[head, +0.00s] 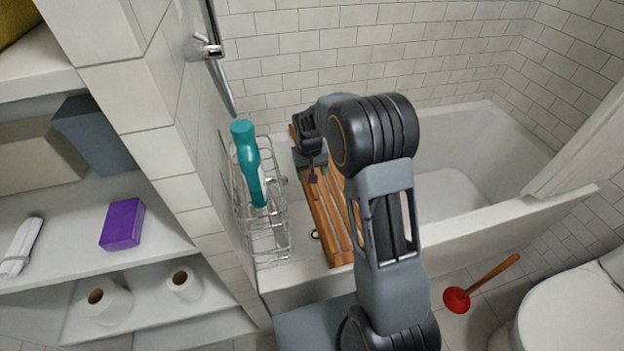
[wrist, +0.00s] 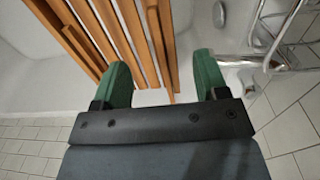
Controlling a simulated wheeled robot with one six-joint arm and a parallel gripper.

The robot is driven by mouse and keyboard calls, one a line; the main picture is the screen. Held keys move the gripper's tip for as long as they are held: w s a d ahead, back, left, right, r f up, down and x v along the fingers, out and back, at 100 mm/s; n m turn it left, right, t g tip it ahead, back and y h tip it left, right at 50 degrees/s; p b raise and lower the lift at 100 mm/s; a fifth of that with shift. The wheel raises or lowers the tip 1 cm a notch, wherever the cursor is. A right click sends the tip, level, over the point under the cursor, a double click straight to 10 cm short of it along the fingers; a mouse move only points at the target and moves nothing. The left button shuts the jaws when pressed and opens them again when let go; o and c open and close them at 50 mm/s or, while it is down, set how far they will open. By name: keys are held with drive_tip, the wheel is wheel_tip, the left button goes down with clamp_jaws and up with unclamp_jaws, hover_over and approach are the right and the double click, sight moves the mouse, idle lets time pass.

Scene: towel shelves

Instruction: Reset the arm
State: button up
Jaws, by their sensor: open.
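My gripper (wrist: 160,88) shows in the wrist view with its two green fingers spread apart and nothing between them. Beyond the fingers are the wooden slats of a bath tray (wrist: 135,35). In the head view my arm rises from the bottom, bends at a black joint, and reaches over the wooden tray (head: 327,218) on the tub. My gripper (head: 312,178) is partly visible there, near the tray's left side; its fingertips are hard to make out.
A wire rack (head: 268,232) holding a teal bottle (head: 246,160) stands left of the tray. The bathtub (head: 455,195) extends to the right. A red plunger (head: 457,300) and toilet (head: 570,312) are at lower right. Shelves at left hold a purple box (head: 122,224) and toilet rolls (head: 108,302).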

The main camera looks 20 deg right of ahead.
drive_tip(key=s+r+t+p, duration=0.1)
drive_tip(key=s+r+p, duration=0.7)
drive_tip(key=s+r, duration=0.3)
drive_tip(key=s+r+t+p, duration=0.2)
drive_tip(key=s+r+p, duration=0.6)
drive_tip(key=r, duration=1.1)
drive_tip(key=s, duration=0.4)
drive_tip(key=shift+d+r+y+p, duration=0.15)
drive_tip(key=shift+r+y+p, duration=0.15)
drive_tip(key=shift+r, duration=0.05)
